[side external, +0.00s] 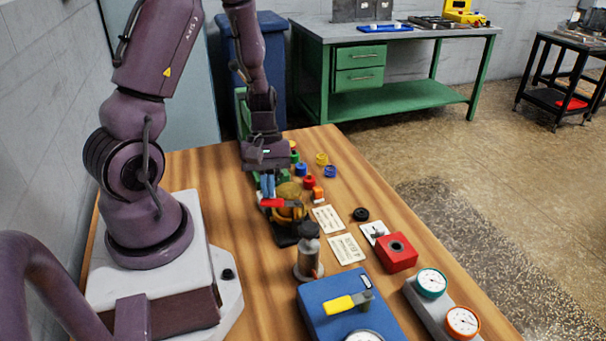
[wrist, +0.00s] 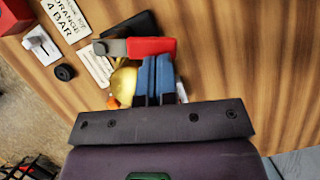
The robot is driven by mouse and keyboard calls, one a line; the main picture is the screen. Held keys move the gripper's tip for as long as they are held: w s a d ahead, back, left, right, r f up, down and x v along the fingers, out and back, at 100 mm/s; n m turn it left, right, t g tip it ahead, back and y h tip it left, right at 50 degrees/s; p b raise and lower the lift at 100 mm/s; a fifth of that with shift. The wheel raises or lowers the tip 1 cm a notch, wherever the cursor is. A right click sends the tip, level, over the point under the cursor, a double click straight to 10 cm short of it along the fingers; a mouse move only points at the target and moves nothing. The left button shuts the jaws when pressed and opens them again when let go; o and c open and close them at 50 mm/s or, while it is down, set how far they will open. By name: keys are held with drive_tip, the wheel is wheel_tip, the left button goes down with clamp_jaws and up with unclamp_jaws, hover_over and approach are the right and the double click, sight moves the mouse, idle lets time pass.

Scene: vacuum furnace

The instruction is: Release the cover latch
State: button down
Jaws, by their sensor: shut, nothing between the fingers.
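The cover latch shows as a red handle (side external: 272,202) on a grey metal arm, beside a brass-coloured dome (side external: 290,191) on a dark base (side external: 284,235). In the wrist view the red handle (wrist: 152,46) lies across the picture, with its grey arm (wrist: 112,47) to the left and part of the brass dome (wrist: 124,82) below. My gripper (side external: 267,194) has blue fingers, shut and empty. Its fingertips (wrist: 155,60) are right at the red handle's edge; I cannot tell whether they touch it. My gripper hides part of the dome.
A grey cylinder (side external: 308,262) stands in front of the dome. A blue box (side external: 325,318) with a yellow lever, a red box (side external: 397,254) and dial gauges (side external: 431,283) stand nearer. Label cards (side external: 347,249) lie to the right; coloured rings (side external: 330,171) lie behind. The table's right strip is clear.

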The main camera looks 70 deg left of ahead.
drive_tip(key=shift+s+d+n+t, duration=0.35)
drive_tip(key=shift+d+n, duration=0.15)
drive_tip(key=shift+n, duration=0.3)
drive_tip(key=shift+s+d, duration=0.15)
drive_tip(key=shift+d, duration=0.1)
idle(0.4)
idle(0.4)
drive_tip(key=a+r, duration=0.7)
drive_tip(key=r, duration=0.2)
drive_tip(key=shift+a+r, duration=0.2)
drive_tip(key=shift+a, duration=0.2)
